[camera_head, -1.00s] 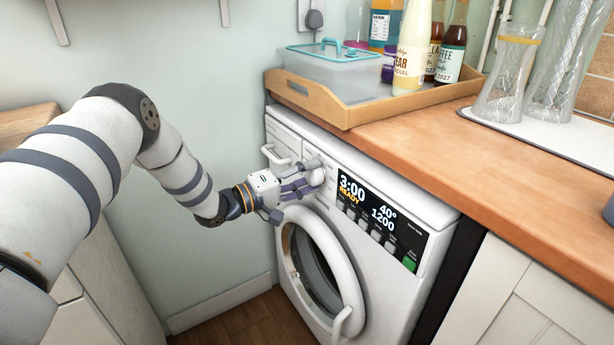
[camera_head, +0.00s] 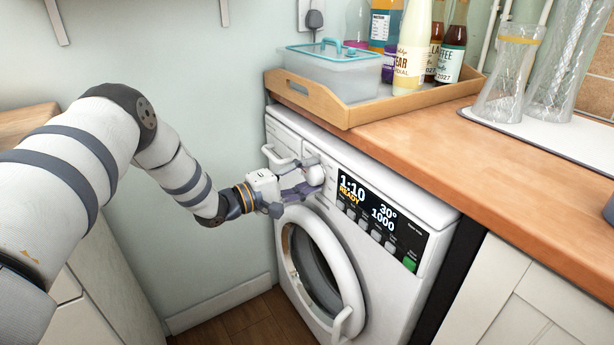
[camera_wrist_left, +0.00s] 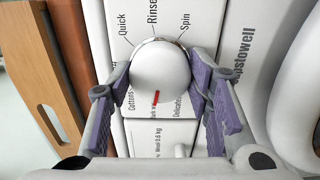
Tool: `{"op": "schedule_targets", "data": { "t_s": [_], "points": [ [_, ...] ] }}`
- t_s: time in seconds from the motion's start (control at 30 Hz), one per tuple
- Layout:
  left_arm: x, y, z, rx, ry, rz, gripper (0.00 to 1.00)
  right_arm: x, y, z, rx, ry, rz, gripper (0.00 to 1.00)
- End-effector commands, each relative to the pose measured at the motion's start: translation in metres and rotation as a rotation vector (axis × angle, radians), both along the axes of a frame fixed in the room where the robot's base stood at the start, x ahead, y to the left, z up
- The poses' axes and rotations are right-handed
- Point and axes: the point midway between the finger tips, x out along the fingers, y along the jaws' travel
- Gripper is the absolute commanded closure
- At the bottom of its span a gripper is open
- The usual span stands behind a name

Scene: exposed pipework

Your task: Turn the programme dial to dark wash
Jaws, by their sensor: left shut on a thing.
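The washing machine (camera_head: 400,208) stands under the wooden worktop. Its white round programme dial (camera_head: 317,175) is on the front panel, left of the display (camera_head: 381,219), which reads 1:10, READY, 30° and 1000. My left gripper (camera_head: 307,180) is at the dial. In the left wrist view, its purple-padded fingers are shut on the dial (camera_wrist_left: 160,68), one on each side. The dial's red mark (camera_wrist_left: 157,97) points at a partly hidden label starting "Dark w". Quick, Rinse, Spin, Cottons and Delicates labels surround the dial. My right gripper is in neither view.
The round door (camera_head: 350,280) is below the dial and the drawer handle (camera_head: 274,156) is to its left. A wooden tray (camera_head: 345,114) with a lidded box and bottles stands on the worktop (camera_head: 500,155). Glass vases (camera_head: 508,80) stand at the right.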

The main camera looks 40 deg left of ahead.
Motion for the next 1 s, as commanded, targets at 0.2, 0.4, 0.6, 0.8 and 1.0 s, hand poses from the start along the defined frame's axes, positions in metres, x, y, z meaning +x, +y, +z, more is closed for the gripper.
{"op": "schedule_targets", "data": {
  "t_s": [0.2, 0.4, 0.6, 0.8, 1.0],
  "points": [
    [0.0, 0.0, -0.001, 0.001, 0.001, -0.001, 0.34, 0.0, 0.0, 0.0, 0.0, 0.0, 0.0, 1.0],
    [0.0, 0.0, 0.0, 0.001, 0.001, -0.001, 0.34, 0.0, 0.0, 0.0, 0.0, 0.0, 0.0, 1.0],
    [-0.012, 0.006, 0.0, 0.001, 0.0, 0.003, 0.34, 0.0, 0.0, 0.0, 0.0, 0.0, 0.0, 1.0],
    [-0.062, 0.027, 0.0, -0.002, 0.001, 0.004, 0.34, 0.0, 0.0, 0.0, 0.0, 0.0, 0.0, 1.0],
    [-0.1, 0.042, 0.0, 0.0, 0.0, 0.0, 0.34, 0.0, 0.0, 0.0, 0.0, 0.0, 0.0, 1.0]
  ]
}}
